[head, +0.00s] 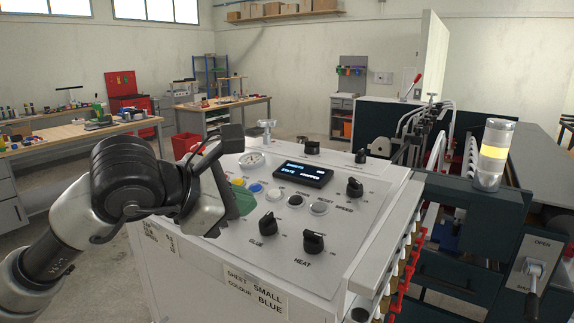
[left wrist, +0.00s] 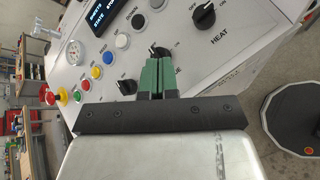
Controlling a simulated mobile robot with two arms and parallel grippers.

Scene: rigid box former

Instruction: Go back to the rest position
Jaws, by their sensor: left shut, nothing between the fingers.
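My left gripper (head: 241,203) is over the left part of the white control panel (head: 235,262) in the head view. Its green fingers are closed together with nothing between them. In the left wrist view the fingertips (left wrist: 158,62) point at the panel, just in front of a black knob (left wrist: 160,51); I cannot tell how close they are to it. The black GLUE knob (head: 268,222) and HEAT knob (head: 313,242) stand to the right of the gripper in the head view. My right gripper is not in view.
The panel carries a lit display (head: 303,174), several buttons, a gauge (head: 251,159) and the SPEED knob (head: 355,188). A signal lamp (head: 493,154) and an OPEN lever (head: 533,276) are at the right. A red emergency button (left wrist: 48,97) shows in the left wrist view. Workbenches stand well behind.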

